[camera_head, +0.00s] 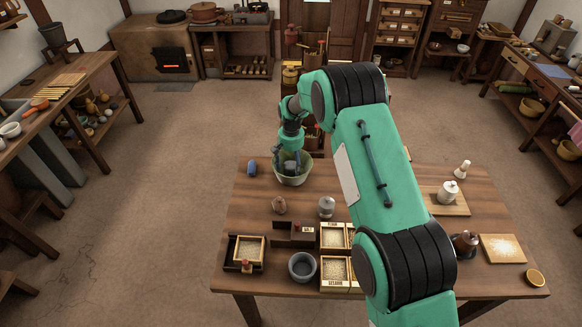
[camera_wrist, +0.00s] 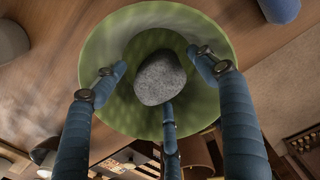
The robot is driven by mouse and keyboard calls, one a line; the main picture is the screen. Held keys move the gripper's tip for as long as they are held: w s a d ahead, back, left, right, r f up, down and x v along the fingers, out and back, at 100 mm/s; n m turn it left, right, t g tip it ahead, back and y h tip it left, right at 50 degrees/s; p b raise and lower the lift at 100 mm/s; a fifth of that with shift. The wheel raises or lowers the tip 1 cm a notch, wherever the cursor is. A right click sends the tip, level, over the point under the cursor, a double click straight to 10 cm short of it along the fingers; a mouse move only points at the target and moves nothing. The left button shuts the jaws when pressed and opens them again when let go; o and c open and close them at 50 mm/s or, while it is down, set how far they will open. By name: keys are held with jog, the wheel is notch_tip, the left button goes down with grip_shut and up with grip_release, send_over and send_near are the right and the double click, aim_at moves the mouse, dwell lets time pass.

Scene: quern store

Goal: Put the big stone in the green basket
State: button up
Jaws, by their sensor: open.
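The green basket (camera_head: 294,182) stands near the back edge of the wooden table, left of my arm. My gripper (camera_head: 289,162) points down into its mouth. In the wrist view the green basket (camera_wrist: 100,50) surrounds a grey, rough stone (camera_wrist: 160,79). The stone lies between the spread blue fingers of my gripper (camera_wrist: 163,76), which is open. One finger comes close to the stone's lower edge; I cannot tell whether it touches. The stone appears inside the basket, but its contact with the bottom is hidden. In the head view my fingers and the basket wall mostly hide it.
A blue object (camera_head: 252,168) lies left of the basket. A brownish lump (camera_head: 279,205) and a grey lidded-looking object (camera_head: 326,206) stand in front of it. Grain trays (camera_head: 336,270) and a dark grey bowl (camera_head: 302,266) fill the front. The table's left back corner is mostly bare.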

notch_tip(320, 180, up, 11)
jog(key=p, duration=0.2)
dwell(0.3)
dwell(0.6)
jog(key=shift+r, duration=0.1)
notch_tip(320, 180, up, 18)
jog(key=t, duration=0.1)
send_over(291, 164)
jog(key=s+d, duration=0.7)
jog(key=d, duration=0.1)
jog(key=s+d+r+t, duration=0.2)
jog(key=s+d+r, duration=0.5)
jog(key=s+r, duration=0.6)
jog(key=s+d+r+t, duration=0.1)
jog(key=s+d, duration=0.2)
jog(key=s, duration=0.8)
jog(key=s+d+r, duration=0.1)
jog(key=s+d, duration=0.3)
jog(key=s, duration=0.7)
jog(key=s+d+r+t, duration=0.1)
jog(key=s+d, duration=0.2)
jog(key=s, duration=0.8)
jog(key=shift+s+d+r+t, duration=0.2)
jog(key=shift+s+r+t, duration=0.1)
jog(key=shift+s, duration=0.1)
